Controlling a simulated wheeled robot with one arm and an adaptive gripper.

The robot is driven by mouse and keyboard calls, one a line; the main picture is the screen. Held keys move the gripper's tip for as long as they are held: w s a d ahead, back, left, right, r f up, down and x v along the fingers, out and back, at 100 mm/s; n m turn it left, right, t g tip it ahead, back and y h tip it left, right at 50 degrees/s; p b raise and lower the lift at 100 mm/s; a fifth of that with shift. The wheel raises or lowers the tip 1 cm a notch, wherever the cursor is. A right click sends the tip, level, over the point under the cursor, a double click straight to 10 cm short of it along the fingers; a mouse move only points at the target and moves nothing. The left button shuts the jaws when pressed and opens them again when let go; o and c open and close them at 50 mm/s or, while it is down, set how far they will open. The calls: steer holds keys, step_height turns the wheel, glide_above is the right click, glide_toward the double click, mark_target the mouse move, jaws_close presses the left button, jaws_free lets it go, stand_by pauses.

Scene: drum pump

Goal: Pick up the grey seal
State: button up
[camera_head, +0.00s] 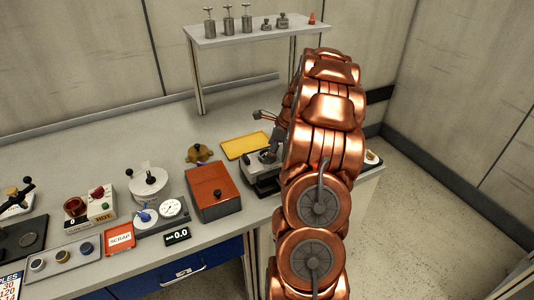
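A light grey strip (58,265) at the lower left holds small round ring-like pieces. The leftmost piece (37,264) looks pale grey, the middle one (61,257) looks darker, and the right one (86,248) looks bluish. I cannot tell for sure which is the grey seal. My gripper (268,149) is at the far side of my copper arm, over or near a grey metal block, well to the right of the strip. My arm hides part of it, and its fingers are too small to read.
A red-brown box (212,192) and a yellow tray (246,145) stand near the grey block (262,172). A raised shelf (250,35) holds several metal pieces. The back left bench is clear.

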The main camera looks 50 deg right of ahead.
steer(key=shift+w+a+f, duration=0.1)
steer(key=shift+w+f, duration=0.05)
steer(key=shift+f, duration=0.2)
steer(key=shift+c, duration=0.3)
steer(key=c, duration=1)
steer(key=shift+o, duration=0.2)
steer(key=shift+r+b, duration=1.05)
steer(key=shift+r, duration=0.65)
steer(key=s+a+r+b, duration=0.1)
steer(key=s+r+b, duration=0.2)
steer(key=s, duration=1.3)
steer(key=shift+a+r, duration=0.15)
steer(key=shift+r, duration=0.6)
